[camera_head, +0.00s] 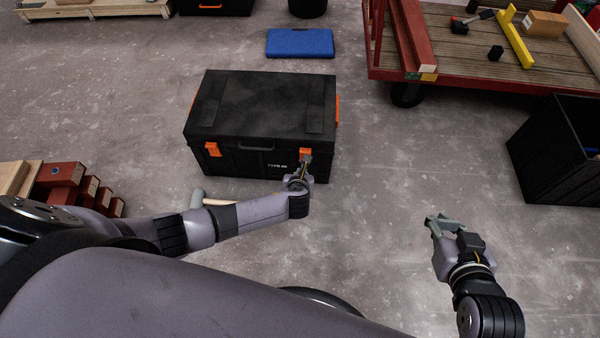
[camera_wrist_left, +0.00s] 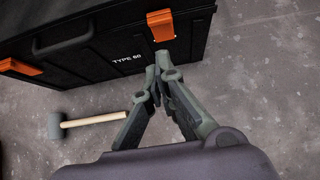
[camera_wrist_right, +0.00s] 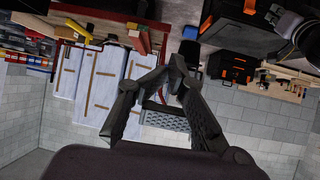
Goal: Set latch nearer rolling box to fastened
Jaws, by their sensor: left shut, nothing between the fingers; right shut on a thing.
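A black lidded box (camera_head: 258,105) with "TYPE 60" on its front stands on the floor, lid down. Its front has a right orange latch (camera_head: 306,152) and a left orange latch (camera_head: 212,149). My left gripper (camera_head: 304,165) is shut and empty, its tips at the lower end of the right latch. In the left wrist view the tips are just below this latch (camera_wrist_left: 161,25); contact is unclear. The left latch (camera_wrist_left: 20,67) is apart from it. My right gripper (camera_head: 441,225) is shut over the floor at right; what it holds is not clear.
A black open bin (camera_head: 560,150) stands at right, below a red-edged cart (camera_head: 455,60). A blue case (camera_head: 300,43) lies behind the box. A mallet (camera_wrist_left: 58,124) lies before the box. Red-ended battens (camera_head: 65,175) are at left. Floor between box and bin is clear.

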